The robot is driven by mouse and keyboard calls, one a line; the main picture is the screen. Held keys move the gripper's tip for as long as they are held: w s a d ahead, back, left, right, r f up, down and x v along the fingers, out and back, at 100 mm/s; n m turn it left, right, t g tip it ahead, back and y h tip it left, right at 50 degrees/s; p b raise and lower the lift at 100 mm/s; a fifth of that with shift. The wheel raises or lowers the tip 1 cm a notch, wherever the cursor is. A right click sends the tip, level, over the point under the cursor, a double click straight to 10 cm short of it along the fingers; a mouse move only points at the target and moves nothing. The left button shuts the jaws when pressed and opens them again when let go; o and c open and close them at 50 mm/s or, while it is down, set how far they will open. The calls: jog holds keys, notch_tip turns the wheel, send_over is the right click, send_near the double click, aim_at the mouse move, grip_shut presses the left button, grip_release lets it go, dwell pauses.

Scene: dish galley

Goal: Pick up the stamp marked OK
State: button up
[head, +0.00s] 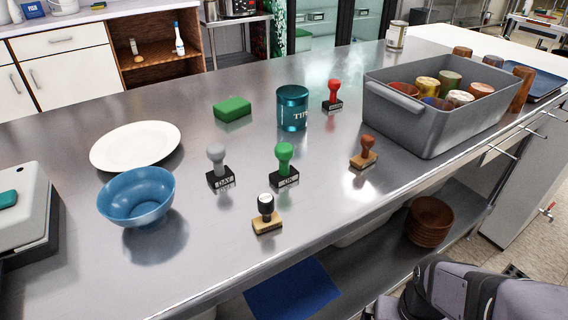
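Several stamps stand upright on the steel counter (335,185). The green-handled stamp (284,160) is near the middle, on a black base whose small label appears to read OK. A grey-handled stamp (216,160) stands to its left, with a label that looks like DAY. A stamp with a white and black handle (266,208) on a wooden base stands in front. A brown wooden stamp (366,150) is to the right. A red-handled stamp (333,92) stands farther back.
A teal canister (292,108) and a green block (232,109) stand behind the green stamp. A blue bowl (137,198) and a white plate (136,146) are left. A grey bin (430,123) of cups stands right. Open counter separates the stamps.

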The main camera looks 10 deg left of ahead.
jog(key=shift+c, duration=0.3)
jog(key=c, duration=1.3)
